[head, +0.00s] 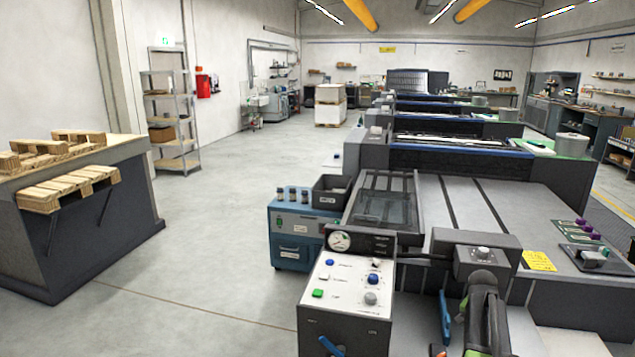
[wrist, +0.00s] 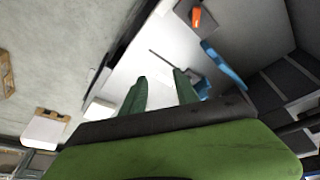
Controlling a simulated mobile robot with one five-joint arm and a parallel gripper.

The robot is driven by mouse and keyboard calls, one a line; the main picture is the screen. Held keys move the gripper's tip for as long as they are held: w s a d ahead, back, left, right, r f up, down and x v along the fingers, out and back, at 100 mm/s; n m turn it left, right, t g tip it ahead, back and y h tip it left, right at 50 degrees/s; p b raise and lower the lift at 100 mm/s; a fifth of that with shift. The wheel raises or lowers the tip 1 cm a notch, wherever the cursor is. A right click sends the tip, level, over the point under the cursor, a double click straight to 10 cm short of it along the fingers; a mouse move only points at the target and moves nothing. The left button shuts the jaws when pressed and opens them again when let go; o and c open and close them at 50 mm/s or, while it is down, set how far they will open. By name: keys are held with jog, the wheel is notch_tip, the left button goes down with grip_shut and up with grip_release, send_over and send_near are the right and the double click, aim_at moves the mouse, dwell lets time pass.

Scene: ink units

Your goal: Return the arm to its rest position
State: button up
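In the wrist view my gripper (wrist: 160,76) shows as two green fingers standing apart. Between them I see only a pale surface, so it is open and holds nothing. Its wide green body fills the bottom of that view. In the head view my dark arm (head: 488,300) is at the lower right, extending down toward the bottom edge in front of the grey press. The fingers cannot be made out in the head view.
A control panel (head: 345,291) with buttons and a gauge stands left of my arm. A blue handle (head: 445,318) is close beside the arm; a blue lever (wrist: 224,65) shows near the fingers. A yellow note (head: 538,261) lies on the press. Open floor (head: 215,235) is at left.

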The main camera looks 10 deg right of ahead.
jog(key=s+a+n+g+y, duration=0.1)
jog(key=s+a+n, duration=0.2)
jog(key=a, duration=1.8)
jog(key=s+a+n+y+p, duration=0.1)
jog(key=s+a+n, duration=0.3)
jog(key=a, duration=1.7)
jog(key=n+y, duration=0.1)
jog(key=n, duration=0.4)
jog(key=shift+s+g+y, duration=0.3)
jog(key=shift+g, duration=0.1)
